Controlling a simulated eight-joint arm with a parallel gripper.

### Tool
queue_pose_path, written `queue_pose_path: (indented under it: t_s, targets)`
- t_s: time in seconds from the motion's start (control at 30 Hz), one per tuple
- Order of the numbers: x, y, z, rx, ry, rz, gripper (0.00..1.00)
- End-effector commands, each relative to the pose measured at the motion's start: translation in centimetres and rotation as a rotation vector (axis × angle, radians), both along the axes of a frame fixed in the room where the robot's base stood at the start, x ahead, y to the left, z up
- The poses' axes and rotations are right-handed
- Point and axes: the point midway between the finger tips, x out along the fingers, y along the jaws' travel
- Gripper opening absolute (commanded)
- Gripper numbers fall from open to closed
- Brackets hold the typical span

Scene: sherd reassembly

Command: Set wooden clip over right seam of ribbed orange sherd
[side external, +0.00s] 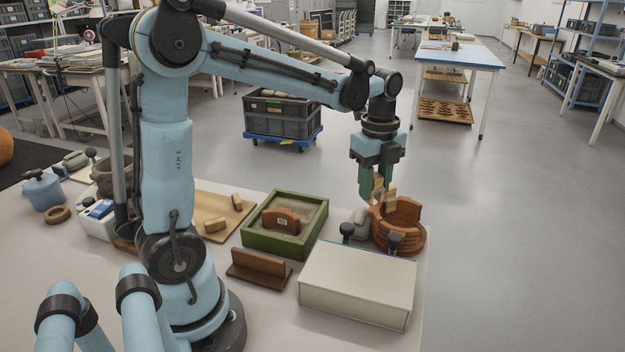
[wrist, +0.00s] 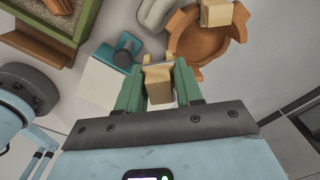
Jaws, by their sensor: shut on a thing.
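My gripper (wrist: 158,84) has green fingers shut on a pale wooden clip (wrist: 159,86). The vessel also shows in the wrist view (wrist: 222,48), with an open, uneven rim. A second wooden clip (wrist: 215,13) sits on the vessel's wall in the wrist view. The held clip appears apart from the vessel, left of its rim there. I cannot make out which wall piece is the sherd or see its right seam clearly.
A cream box (side external: 357,285) and black-knobbed clamps (side external: 347,230) stand close to the vessel. A green sand tray (side external: 285,224) holds another orange piece (side external: 282,219). Wooden blocks (side external: 215,225) lie on a board (side external: 200,207). The table's right edge is close to the vessel.

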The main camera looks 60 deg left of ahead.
Motion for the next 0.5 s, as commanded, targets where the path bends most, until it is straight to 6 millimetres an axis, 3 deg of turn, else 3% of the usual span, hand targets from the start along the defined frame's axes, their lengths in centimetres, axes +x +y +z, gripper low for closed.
queue_pose_path:
  t_s: [0.2,0.5]
  targets:
    - [1.7,-1.4,-1.0,0.001,-0.001,-0.051,0.23]
    - [1.9,-1.4,-2.4,0.000,-0.001,-0.053,0.23]
